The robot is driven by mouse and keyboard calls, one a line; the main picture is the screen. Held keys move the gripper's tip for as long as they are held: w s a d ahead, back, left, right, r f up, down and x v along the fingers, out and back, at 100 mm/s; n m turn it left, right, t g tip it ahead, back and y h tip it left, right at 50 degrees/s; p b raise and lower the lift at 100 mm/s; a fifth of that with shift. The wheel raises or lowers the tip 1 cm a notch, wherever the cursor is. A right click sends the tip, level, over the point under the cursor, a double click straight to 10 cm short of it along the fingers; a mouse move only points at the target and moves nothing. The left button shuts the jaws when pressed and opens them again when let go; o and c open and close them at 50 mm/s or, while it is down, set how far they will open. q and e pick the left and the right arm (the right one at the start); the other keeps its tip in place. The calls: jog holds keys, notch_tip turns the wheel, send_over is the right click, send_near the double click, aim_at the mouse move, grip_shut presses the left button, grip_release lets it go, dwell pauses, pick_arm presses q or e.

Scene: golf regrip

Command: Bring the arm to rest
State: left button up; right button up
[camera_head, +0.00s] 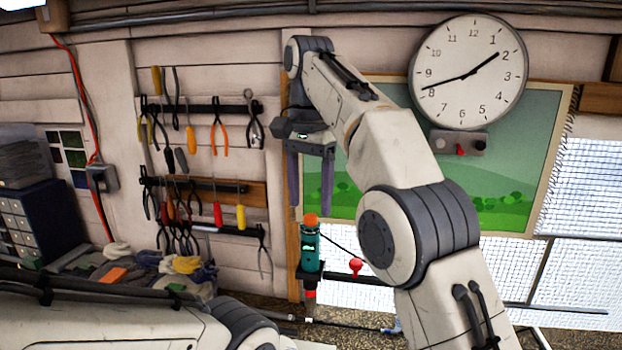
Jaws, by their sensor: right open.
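My right arm rises from the bottom right and bends over at the top. Its right gripper (310,203) hangs with fingers pointing down, spread apart with nothing between them. Below the fingers, and apart from them in the picture, stands an upright teal cylinder (311,248) with an orange top, in a dark holder with a red knob (355,267). Part of my left arm lies along the bottom left; its gripper is not in view.
Pliers and screwdrivers hang on wall racks (205,186) at the left. A wall clock (468,72) and a green landscape picture (520,150) are behind my right arm. A blue drawer cabinet (55,220) and a heap of gloves (185,265) are at the left.

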jog(key=s+a+f+n+b, duration=0.1)
jog(key=s+f+n+b, duration=0.4)
jog(key=f, duration=0.5)
jog(key=s+a+f+n+b, duration=0.1)
jog(key=s+f+n+b, duration=0.2)
jog(key=s+f+b, duration=0.65)
pick_arm(q)
notch_tip(320, 180, down, 20)
jog(key=b, duration=0.5)
jog(key=shift+s+r, duration=0.2)
jog(key=shift+r, duration=0.05)
pick_arm(e)
jog(key=s+d+f+n, duration=0.3)
jog(key=s+f, duration=0.4)
jog(key=f, duration=0.4)
jog(key=s+d+f+n+y, duration=0.1)
jog(key=s+d+f+n, duration=0.2)
jog(key=s+f, duration=0.5)
notch_tip(320, 180, down, 4)
jog(key=shift+d+f, duration=0.15)
jog(key=shift+d, duration=0.25)
